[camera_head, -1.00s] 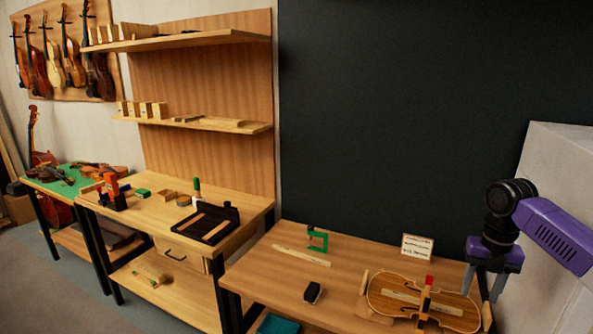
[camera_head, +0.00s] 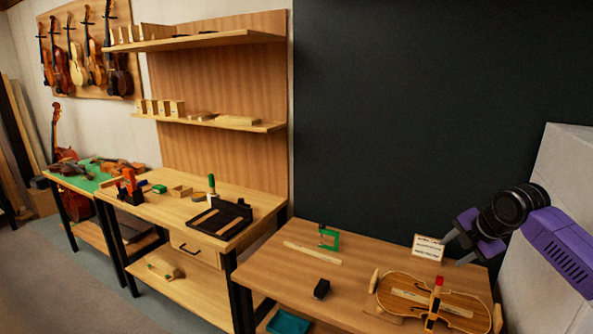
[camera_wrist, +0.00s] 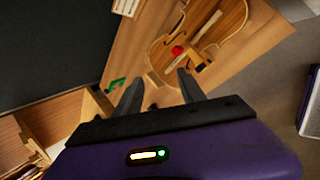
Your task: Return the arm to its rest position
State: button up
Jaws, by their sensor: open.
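My gripper (camera_head: 453,250) is at the right of the head view, above the back right part of the near bench (camera_head: 262,272). Its two fingers are apart with nothing between them, and they point down and left. A violin body (camera_head: 456,303) with a red-topped clamp (camera_head: 438,284) across it lies on that bench, below the gripper. In the wrist view my gripper (camera_wrist: 158,88) shows its two spread fingers, with the violin body (camera_wrist: 222,22) beyond them.
A small white sign (camera_head: 428,248) stands close to the fingers. A green clamp (camera_head: 328,238), a wooden strip (camera_head: 312,253) and a dark block (camera_head: 321,289) lie on the bench. A pale block-like structure (camera_head: 562,160) is behind my arm. A dark tray (camera_head: 220,219) lies on the middle bench.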

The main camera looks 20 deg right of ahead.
jog(key=w+a+r+m+t+y+b, duration=0.15)
jog(key=w+a+m+t, duration=0.35)
jog(key=a, duration=0.6)
jog(key=w+a+r+m+t, duration=0.2)
jog(key=w+a+m+t, duration=0.2)
jog(key=a, duration=0.6)
jog(key=s+a+m+t+b, duration=0.1)
jog(key=s+a+m+t, duration=0.2)
jog(key=a+m, duration=0.25)
jog(key=s+a+f+m+g+b, duration=0.1)
jog(key=s+a+f, duration=0.4)
jog(key=s, duration=1.1)
jog(key=s+a+f+m+g+b, duration=0.1)
jog(key=s+a+f+b, duration=0.2)
jog(key=s, duration=1.3)
jog(key=s+a+f+m+g+b, duration=0.1)
jog(key=s+a+f+m+b, duration=0.1)
jog(key=s+a+f, duration=0.6)
jog(key=s+f+b, duration=0.1)
jog(key=s+f, duration=0.3)
jog(key=s, duration=0.4)
jog(key=shift+f+g, duration=0.15)
jog(key=shift+g, duration=0.25)
